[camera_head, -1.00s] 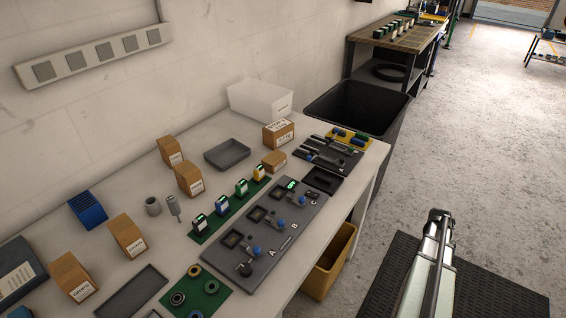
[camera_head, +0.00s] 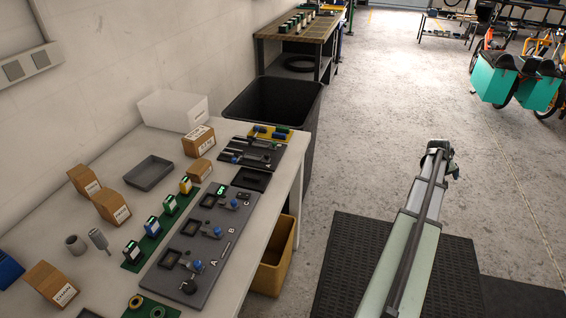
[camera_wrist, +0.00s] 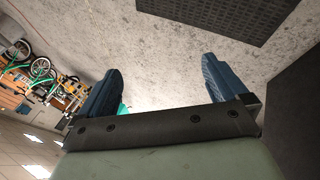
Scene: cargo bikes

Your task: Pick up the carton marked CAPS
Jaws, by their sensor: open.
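Several brown cardboard cartons with white labels stand on the white bench in the head view. One is at the front left (camera_head: 46,280), two are near the wall (camera_head: 80,178) (camera_head: 107,205), and a larger one (camera_head: 196,137) and a small one (camera_head: 199,171) are farther back. The front-left label seems to read CHAIN; the others are too small to read surely, so I cannot tell which carton is CAPS. My gripper (camera_wrist: 160,82) shows in the wrist view with its blue fingers wide apart and nothing between them. It is over the floor, away from the bench.
The bench (camera_head: 230,292) also holds a grey tray (camera_head: 149,173), a white bin (camera_head: 172,110), a grey fixture board (camera_head: 190,278) and green strips of small parts. A black bin (camera_head: 272,105) stands behind the bench and a yellow bin (camera_head: 275,262) beside it.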

